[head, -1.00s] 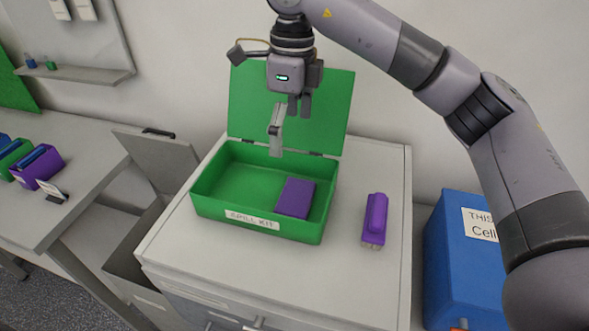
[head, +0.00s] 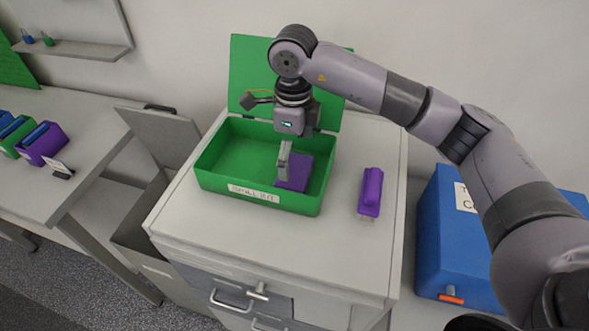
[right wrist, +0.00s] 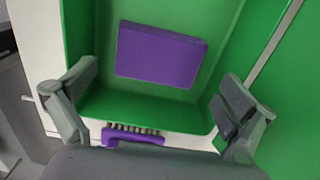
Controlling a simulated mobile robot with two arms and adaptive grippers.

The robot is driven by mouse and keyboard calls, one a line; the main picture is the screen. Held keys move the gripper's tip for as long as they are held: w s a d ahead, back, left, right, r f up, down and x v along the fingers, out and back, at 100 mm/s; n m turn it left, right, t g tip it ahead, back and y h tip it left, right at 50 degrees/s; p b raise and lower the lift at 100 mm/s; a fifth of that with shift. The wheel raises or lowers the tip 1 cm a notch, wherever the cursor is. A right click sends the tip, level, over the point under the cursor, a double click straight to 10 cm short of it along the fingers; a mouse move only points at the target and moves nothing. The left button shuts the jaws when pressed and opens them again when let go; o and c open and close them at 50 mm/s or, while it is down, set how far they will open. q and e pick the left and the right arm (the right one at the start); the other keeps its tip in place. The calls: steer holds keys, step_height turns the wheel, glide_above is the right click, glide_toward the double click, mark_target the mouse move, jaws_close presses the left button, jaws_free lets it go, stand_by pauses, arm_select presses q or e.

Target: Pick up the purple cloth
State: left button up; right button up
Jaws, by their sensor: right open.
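The purple cloth (head: 302,170) lies flat, a folded rectangle, in the right part of the open green spill kit box (head: 215,168). It also shows in the right wrist view (right wrist: 158,54), on the box floor. My right gripper (head: 285,170) points down over the box, in front of part of the cloth in the head view. In the right wrist view the fingers of my right gripper (right wrist: 155,105) are spread wide with nothing between them, and the cloth shows ahead of them. My left gripper is not in view.
A purple brush (head: 370,192) lies on the grey cabinet top (head: 335,240), right of the box. The box's green lid (head: 245,80) stands open behind. A blue bin (head: 440,235) is at right, and a side bench (head: 70,160) at left.

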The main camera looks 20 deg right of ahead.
mark_target(294, 170)
steer(key=f, duration=0.1)
steer(key=f+p, duration=0.2)
steer(key=shift+s+f, duration=0.25)
steer(key=shift+f, duration=0.5)
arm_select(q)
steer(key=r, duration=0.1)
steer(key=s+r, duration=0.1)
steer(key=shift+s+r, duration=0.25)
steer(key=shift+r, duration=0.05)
arm_select(e)
steer(key=shift+w, duration=0.1)
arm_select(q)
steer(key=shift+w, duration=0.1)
arm_select(e)
steer(key=shift+c, duration=0.5)
steer(key=c, duration=0.7)
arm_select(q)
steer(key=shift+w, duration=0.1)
arm_select(e)
steer(key=shift+c, duration=0.2)
